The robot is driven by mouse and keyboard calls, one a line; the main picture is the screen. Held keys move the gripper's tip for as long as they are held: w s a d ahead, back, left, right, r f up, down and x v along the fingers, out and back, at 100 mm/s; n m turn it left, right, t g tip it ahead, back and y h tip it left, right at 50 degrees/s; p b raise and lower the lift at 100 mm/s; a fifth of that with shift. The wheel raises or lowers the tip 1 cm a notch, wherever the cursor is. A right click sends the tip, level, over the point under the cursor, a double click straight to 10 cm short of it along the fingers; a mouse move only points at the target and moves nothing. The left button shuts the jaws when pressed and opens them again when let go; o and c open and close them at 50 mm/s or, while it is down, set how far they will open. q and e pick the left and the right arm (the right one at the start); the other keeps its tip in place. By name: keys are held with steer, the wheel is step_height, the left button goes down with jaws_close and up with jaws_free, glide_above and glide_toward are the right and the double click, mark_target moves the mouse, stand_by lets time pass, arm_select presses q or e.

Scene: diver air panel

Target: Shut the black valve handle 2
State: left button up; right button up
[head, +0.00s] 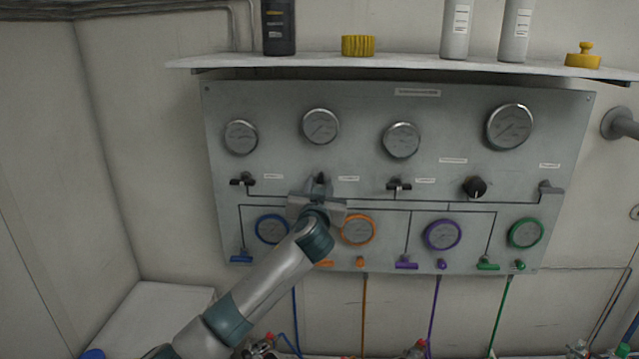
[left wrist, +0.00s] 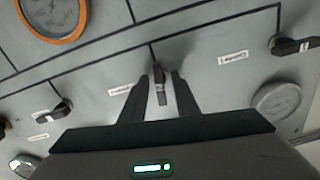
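Black valve handle 2 (head: 320,183) is on the grey panel, second from the left in the row of black handles. It points upright, while the black handles on either side lie level. In the left wrist view the handle (left wrist: 159,84) sits between the two fingers, in line with the short pipe line there. My left gripper (head: 318,197) is in front of the panel at this handle and hides its lower part. In the left wrist view my left gripper (left wrist: 160,92) is open, with a gap on each side of the handle. My right gripper is not in view.
Neighbouring black handles (head: 243,180) and (head: 399,186) sit left and right. A round black knob (head: 475,187) is further right. Silver gauges (head: 320,126) are above, coloured-ring gauges (head: 358,230) below. A shelf (head: 400,65) with bottles overhangs the panel's top.

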arm_select(q)
steer(key=shift+c, duration=0.5)
jaws_close()
steer(key=shift+f+m+b, duration=0.1)
steer(key=shift+m+b, duration=0.4)
steer(key=shift+m, duration=0.8)
steer(key=m, duration=0.2)
steer(key=shift+m, duration=0.3)
steer(key=m, duration=0.5)
steer(key=m+p, duration=0.1)
steer(key=m, duration=0.5)
